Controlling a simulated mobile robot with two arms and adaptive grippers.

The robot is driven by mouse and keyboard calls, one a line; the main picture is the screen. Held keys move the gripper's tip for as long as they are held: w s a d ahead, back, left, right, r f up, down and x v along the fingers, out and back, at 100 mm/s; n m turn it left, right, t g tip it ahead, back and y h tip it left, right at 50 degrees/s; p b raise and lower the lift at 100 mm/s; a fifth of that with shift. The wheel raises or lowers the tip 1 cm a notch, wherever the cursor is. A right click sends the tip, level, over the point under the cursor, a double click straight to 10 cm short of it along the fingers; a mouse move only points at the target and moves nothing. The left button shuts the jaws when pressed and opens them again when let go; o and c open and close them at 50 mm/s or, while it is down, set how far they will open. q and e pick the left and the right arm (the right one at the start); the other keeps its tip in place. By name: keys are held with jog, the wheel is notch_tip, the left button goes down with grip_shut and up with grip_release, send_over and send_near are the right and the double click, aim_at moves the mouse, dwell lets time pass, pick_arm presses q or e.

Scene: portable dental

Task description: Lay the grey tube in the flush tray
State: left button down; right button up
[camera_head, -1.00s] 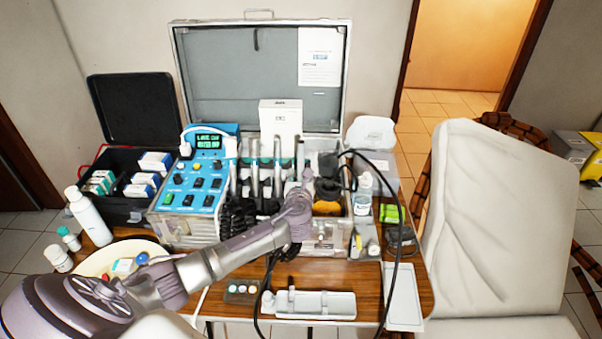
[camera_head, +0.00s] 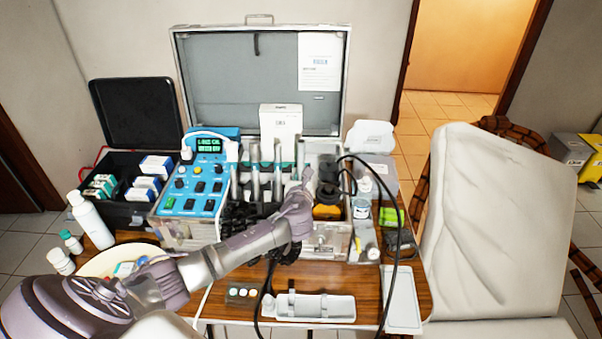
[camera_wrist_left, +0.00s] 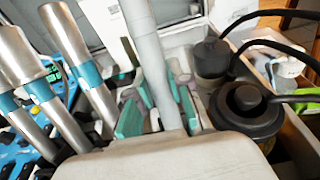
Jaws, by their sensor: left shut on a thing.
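The grey tube (camera_wrist_left: 150,50) stands near upright between the fingers of my left gripper (camera_wrist_left: 160,112) in the left wrist view. It also shows in the head view (camera_head: 300,158), where my left gripper (camera_head: 304,184) is at the instrument holder in the open case. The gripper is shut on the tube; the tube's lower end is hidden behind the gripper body. My right gripper is out of view.
Silver handpieces with teal bands (camera_wrist_left: 40,90) stand close left of the gripper. A black-capped bottle (camera_wrist_left: 245,105) and black cables are close on the right. A cable (camera_head: 398,260) loops over the table. A flat pale tray (camera_head: 403,300) lies at the front right.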

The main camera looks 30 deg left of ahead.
aim_at(301, 157)
pick_arm(q)
jog(key=shift+w+a+r+p, duration=0.2)
jog(key=shift+w+r+p, duration=0.1)
jog(key=shift+r+p, duration=0.6)
jog(key=shift+w+a+r+p, duration=0.15)
jog(key=shift+w+r+p, duration=0.15)
jog(key=shift+r+p, duration=0.5)
jog(key=shift+w+a+r+p, duration=0.25)
jog(key=shift+r+p, duration=0.4)
jog(key=shift+r, duration=0.45)
